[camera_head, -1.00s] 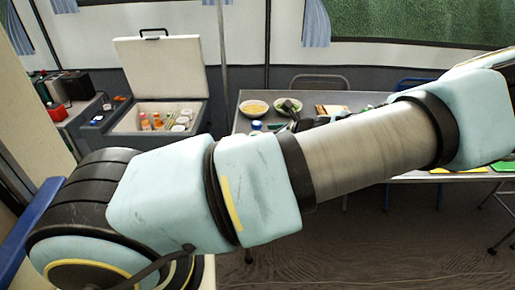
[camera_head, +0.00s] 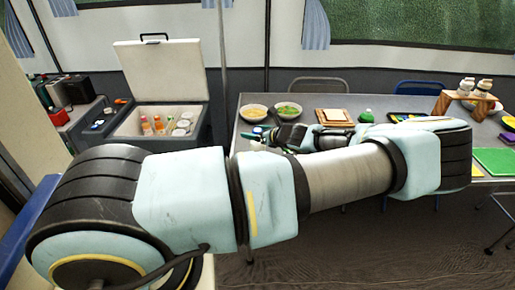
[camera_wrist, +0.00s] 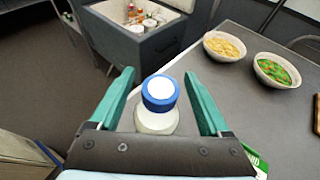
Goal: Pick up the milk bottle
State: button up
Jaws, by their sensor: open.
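The milk bottle (camera_wrist: 158,105) has a blue cap with a white top and a pale body. It stands upright near the table's edge, seen from above in the wrist view. My gripper (camera_wrist: 159,75) is open, with one green finger on each side of the bottle. I see a gap between each finger and the cap; the bottle's lower part is hidden behind the gripper's base. In the head view, my gripper (camera_head: 254,138) is low over the table's left end, and my arm hides most of the bottle.
Two bowls, one with yellow food (camera_wrist: 224,46) and one with green food (camera_wrist: 276,70), stand on the grey table (camera_wrist: 238,110) to the right of the bottle. An open cooler (camera_head: 128,125) with bottles and jars is beyond the table's left end. A cutting board (camera_head: 334,116) lies farther right.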

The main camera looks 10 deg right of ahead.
jog(key=shift+x, duration=0.75)
jog(key=shift+c, duration=0.2)
grip_shut()
dwell(0.6)
